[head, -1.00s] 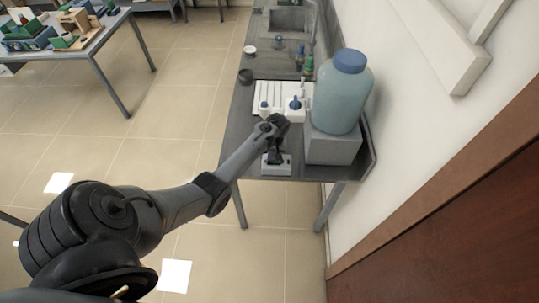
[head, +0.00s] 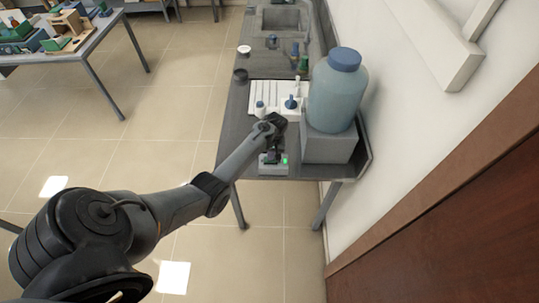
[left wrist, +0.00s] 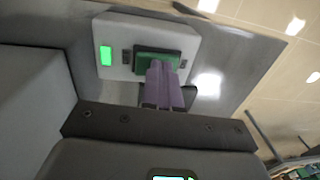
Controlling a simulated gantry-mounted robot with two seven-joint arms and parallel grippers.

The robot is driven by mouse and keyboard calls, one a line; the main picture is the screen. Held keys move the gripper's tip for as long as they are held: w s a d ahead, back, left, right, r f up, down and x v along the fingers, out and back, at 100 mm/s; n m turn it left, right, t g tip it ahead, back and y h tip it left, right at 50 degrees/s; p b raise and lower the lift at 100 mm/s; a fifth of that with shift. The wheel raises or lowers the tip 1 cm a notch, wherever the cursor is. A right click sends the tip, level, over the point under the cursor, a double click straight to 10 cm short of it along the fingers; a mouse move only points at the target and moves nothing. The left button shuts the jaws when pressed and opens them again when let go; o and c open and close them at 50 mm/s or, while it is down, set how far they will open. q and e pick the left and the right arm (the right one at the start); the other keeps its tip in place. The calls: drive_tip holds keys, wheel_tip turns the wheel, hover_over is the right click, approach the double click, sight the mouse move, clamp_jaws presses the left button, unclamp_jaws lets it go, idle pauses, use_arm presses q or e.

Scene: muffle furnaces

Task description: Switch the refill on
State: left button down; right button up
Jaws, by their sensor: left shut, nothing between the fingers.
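The refill switch is a small white box (head: 265,170) near the front edge of the bench in the head view, with a green light lit on it. In the left wrist view the white box (left wrist: 113,38) shows a bright green lamp (left wrist: 106,56) and a green rocker (left wrist: 150,62) in a dark frame. My left gripper (head: 272,157) is over the box. Its fingers (left wrist: 163,70) are shut with nothing between them, their tips at the rocker; whether they touch it I cannot tell. My right gripper is out of view.
A large blue-capped bottle (head: 338,92) stands on a grey block (head: 328,148) right of the switch. A white tray (head: 264,88) with small blue-topped items is behind it. A sink (head: 283,20) lies farther back on the bench.

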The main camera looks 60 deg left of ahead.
sight(266, 160)
use_arm(q)
drive_tip(key=shift+r, duration=0.1)
drive_tip(key=shift+r+p, duration=0.5)
drive_tip(key=shift+p, duration=0.2)
drive_tip(key=r+p, duration=0.3)
drive_tip(key=r, duration=0.1)
drive_tip(key=shift+s+a+p, duration=0.2)
drive_tip(key=shift+s+p, duration=0.05)
drive_tip(key=shift+p, duration=0.15)
wheel_tip(266, 160, up, 9)
drive_tip(key=s, duration=0.1)
drive_tip(key=shift+a+f, duration=0.15)
drive_tip(key=shift+a, duration=0.2)
drive_tip(key=shift+s, duration=0.1)
